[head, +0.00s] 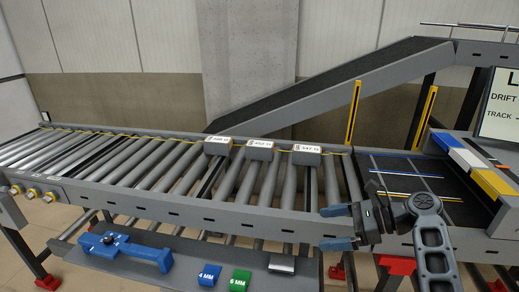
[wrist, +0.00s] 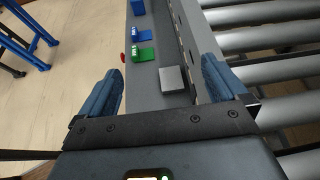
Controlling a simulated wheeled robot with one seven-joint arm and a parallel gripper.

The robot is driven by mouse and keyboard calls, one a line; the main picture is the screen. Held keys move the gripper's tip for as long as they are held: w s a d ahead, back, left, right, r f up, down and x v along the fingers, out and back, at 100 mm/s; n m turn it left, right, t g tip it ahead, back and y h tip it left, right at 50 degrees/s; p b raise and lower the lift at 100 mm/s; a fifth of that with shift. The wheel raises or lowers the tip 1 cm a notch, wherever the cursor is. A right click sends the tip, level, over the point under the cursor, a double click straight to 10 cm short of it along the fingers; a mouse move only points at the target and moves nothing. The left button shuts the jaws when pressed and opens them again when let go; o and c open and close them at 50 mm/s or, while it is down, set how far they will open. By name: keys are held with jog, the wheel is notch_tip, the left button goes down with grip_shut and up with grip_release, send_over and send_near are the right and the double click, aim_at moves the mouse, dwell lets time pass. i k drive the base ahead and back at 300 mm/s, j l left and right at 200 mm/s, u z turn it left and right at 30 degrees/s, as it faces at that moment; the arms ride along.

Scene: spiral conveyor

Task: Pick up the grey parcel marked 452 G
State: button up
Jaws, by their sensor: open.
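Three grey parcels with white labels sit in a row across the conveyor rollers in the head view. The middle parcel (head: 261,153) has a label that seems to read 452 G. The left parcel (head: 217,148) and the right parcel (head: 306,158) have similar labels, too small to read surely. My gripper (head: 328,227) is open and empty by the conveyor's near rail, in front of and right of the parcels. In the wrist view, its blue fingers are spread (wrist: 158,68) above the near ledge. No parcel shows there.
A ledge (head: 207,262) along the conveyor's near side holds a blue tool (head: 125,250), a blue block (head: 208,275), a green block (head: 240,280) and a grey block (head: 282,264). The near rail (head: 180,207) stands between my gripper and the rollers. An inclined belt (head: 330,82) rises behind.

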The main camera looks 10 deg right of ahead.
aim_at(255, 150)
jog(key=i, duration=1.45)
